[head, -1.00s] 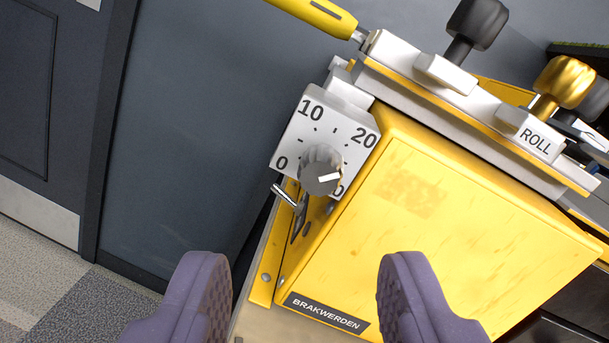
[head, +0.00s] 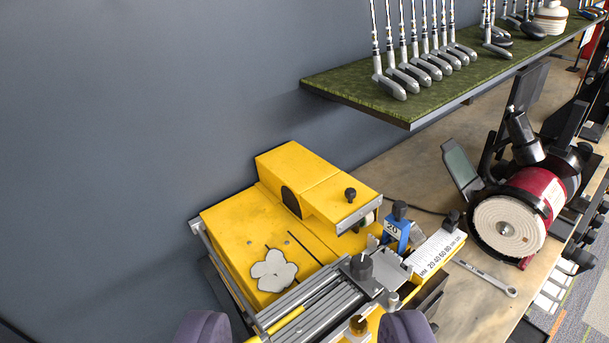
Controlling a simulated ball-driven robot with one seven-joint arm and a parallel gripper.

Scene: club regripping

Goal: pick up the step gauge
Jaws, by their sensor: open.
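The two purple fingers of my gripper (head: 306,326) show at the bottom edge of the head view, wide apart with nothing held between them. I cannot tell for sure which part is the step gauge. A small blue block marked 20 (head: 395,230), with a black knob on top, stands at the right of the yellow machine (head: 225,235). Beside it is a white scale with millimetre numbers (head: 440,250) on a yellow bar. Both lie ahead of my gripper, near the right finger and apart from it. The machine's lower part is cut off or behind the fingers.
A grinder with a red drum (head: 535,195) and a wrench (head: 487,278) are on the wooden bench (head: 395,160) at right. A green shelf (head: 350,88) with several clubs overhangs at the back. A pale lumpy piece (head: 273,270) lies on the machine. The grey wall is bare.

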